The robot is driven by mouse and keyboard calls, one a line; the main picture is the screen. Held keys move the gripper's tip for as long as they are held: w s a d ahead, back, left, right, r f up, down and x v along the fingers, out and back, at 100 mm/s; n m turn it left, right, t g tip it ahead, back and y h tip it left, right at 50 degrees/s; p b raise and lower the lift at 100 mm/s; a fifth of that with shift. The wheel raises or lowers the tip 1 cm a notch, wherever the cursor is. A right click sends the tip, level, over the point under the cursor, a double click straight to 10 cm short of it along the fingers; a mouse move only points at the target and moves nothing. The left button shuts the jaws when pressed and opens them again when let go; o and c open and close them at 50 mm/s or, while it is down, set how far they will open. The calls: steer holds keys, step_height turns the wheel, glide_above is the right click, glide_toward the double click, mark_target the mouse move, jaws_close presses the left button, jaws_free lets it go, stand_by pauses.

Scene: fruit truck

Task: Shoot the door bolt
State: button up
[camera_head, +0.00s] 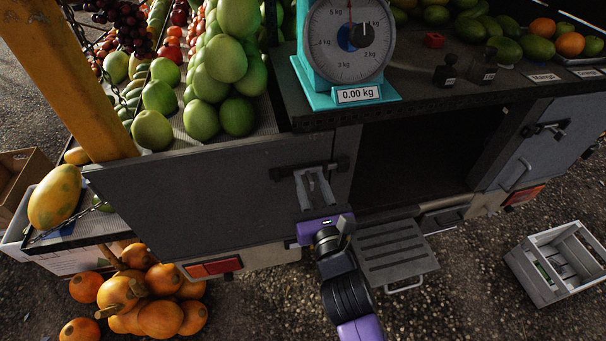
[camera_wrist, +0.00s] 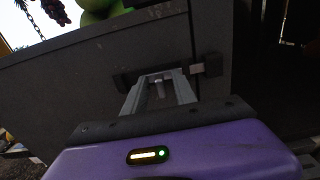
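A dark door bolt (camera_head: 283,173) is mounted on the grey door panel (camera_head: 190,200) below the scale. In the wrist view, the bolt housing (camera_wrist: 122,80) runs across, with a short light metal piece (camera_wrist: 197,70) beside a dark catch (camera_wrist: 213,65) at its right. I cannot tell whether the rod enters the catch. My gripper (camera_head: 314,172) is at the bolt. In the wrist view, its grey fingers (camera_wrist: 159,76) stand apart on either side of a small pale knob (camera_wrist: 158,88). Contact with the knob is not clear. The fingers hide the middle of the bolt.
An open dark compartment (camera_head: 415,160) lies right of the door. Another door with a bolt (camera_head: 545,128) stands farther right. A step (camera_head: 393,250) juts out below. A teal scale (camera_head: 346,50) stands above. A crate (camera_head: 560,262) and pumpkins (camera_head: 150,300) are on the ground.

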steer(key=p+v, duration=0.2)
steer(key=v, duration=0.4)
steer(key=shift+s, duration=0.35)
steer(key=shift+d+r, duration=0.1)
stand_by(0.4)
steer(key=m, duration=0.3)
steer(key=shift+r, duration=0.4)
steer(key=s+d+n+g+h, duration=0.1)
steer(key=s+d+n, duration=0.5)
steer(key=s+n, duration=0.5)
steer(key=s+d+r+n+h, duration=0.1)
steer(key=s+d+n, duration=0.5)
steer(key=s+n, duration=0.6)
steer(key=s+d+r+n+g+h, duration=0.1)
steer(key=s+d+n+h, duration=0.2)
steer(key=s+d+n, duration=0.3)
steer(key=s+n, duration=0.5)
steer(key=n, duration=0.1)
steer(key=shift+s+d+n+g, duration=0.25)
steer(key=shift+s+n+g, duration=0.05)
steer(key=shift+s+n, duration=0.1)
steer(key=shift+r, duration=0.15)
